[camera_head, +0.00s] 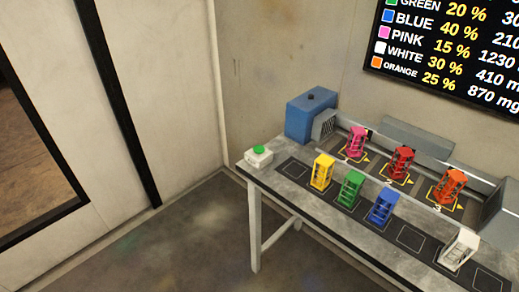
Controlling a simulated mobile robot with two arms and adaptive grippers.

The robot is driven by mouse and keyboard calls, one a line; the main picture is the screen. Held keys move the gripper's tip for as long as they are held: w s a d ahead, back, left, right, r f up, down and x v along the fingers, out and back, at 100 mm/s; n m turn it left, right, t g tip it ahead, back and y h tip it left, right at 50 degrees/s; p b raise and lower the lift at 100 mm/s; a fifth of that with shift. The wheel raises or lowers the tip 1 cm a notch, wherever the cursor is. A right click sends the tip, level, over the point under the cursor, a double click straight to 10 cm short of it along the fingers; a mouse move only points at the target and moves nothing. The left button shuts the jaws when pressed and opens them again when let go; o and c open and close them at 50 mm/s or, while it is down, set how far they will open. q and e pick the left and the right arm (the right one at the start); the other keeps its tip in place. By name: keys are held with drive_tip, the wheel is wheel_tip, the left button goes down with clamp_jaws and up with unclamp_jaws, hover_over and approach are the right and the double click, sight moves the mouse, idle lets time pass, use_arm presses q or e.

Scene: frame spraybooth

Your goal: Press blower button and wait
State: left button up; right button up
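The blower button is a green push button (259,149) on a small white box (258,159) at the left front corner of the grey table. A blue blower unit (311,115) with a grey louvred outlet (324,124) stands behind it at the table's back left. Neither of my grippers is in view, so their state and distance from the button are not shown.
The table (281,184) carries yellow (322,172), green (350,188), blue (383,206) and white (459,249) frames in front. Pink (357,143), red (402,162) and orange (449,186) frames stand behind on marked spots. A screen (450,50) hangs on the wall. Floor at left is clear.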

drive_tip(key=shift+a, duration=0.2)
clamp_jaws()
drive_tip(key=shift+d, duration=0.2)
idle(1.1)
